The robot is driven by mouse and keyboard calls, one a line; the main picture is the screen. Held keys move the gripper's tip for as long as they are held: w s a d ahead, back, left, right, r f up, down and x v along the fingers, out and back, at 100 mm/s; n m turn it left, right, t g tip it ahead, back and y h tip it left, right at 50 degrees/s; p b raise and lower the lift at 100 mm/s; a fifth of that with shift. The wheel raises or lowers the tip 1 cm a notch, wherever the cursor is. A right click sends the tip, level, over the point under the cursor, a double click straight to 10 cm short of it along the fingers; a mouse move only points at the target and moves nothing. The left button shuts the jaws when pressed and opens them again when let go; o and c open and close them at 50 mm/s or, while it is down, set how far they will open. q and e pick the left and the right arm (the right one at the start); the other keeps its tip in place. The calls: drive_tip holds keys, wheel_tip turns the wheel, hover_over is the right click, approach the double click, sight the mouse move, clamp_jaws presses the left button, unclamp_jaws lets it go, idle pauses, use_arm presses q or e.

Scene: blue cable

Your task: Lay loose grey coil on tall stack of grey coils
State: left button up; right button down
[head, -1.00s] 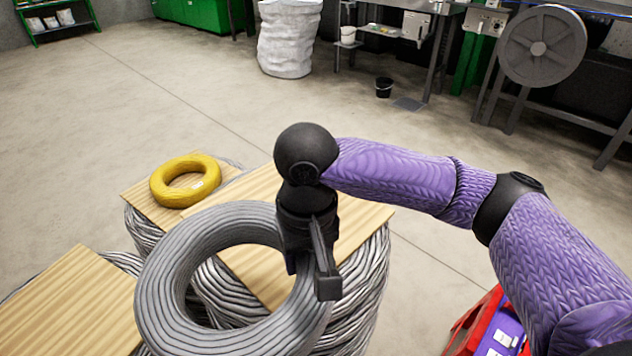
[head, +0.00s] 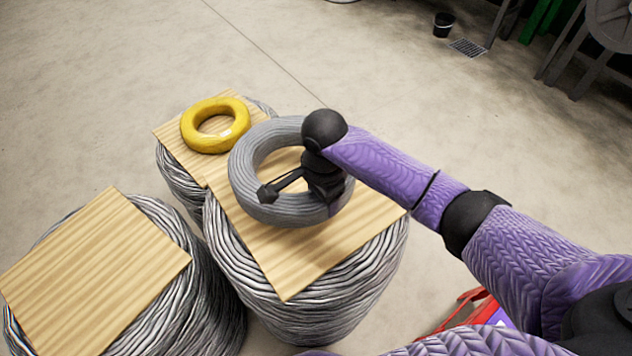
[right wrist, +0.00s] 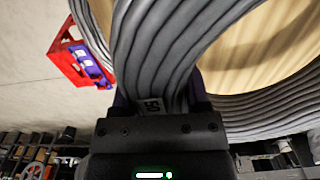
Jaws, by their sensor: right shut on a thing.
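The loose grey coil (head: 262,165) is a thick ring held roughly flat over the wooden board (head: 285,265) on top of the middle stack of grey coils (head: 325,315). My right gripper (head: 325,185) is shut on the ring's right side. The right wrist view shows the coil (right wrist: 185,40) between the fingers, with bare board inside the ring. I cannot tell whether the ring touches the board. Part of the ring is hidden behind my gripper. My left gripper is not in view.
A yellow coil (head: 202,125) lies on a board on the stack behind. Another board-topped stack (head: 215,310) stands at left front. A red crate (right wrist: 62,65) with purple things stands right of the middle stack. The floor behind is mostly clear.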

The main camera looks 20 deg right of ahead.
sight(322, 224)
wheel_tip(322, 224, down, 6)
drive_tip(key=shift+f+b, duration=0.1)
drive_tip(key=shift+b, duration=1.1)
drive_tip(key=shift+w+f, duration=0.1)
drive_tip(key=shift+c, duration=2.2)
unclamp_jaws()
drive_tip(key=o, duration=0.4)
wheel_tip(322, 224, up, 12)
drive_tip(key=p, duration=0.5)
drive_tip(key=shift+f, duration=0.2)
drive_tip(key=shift+r, duration=0.3)
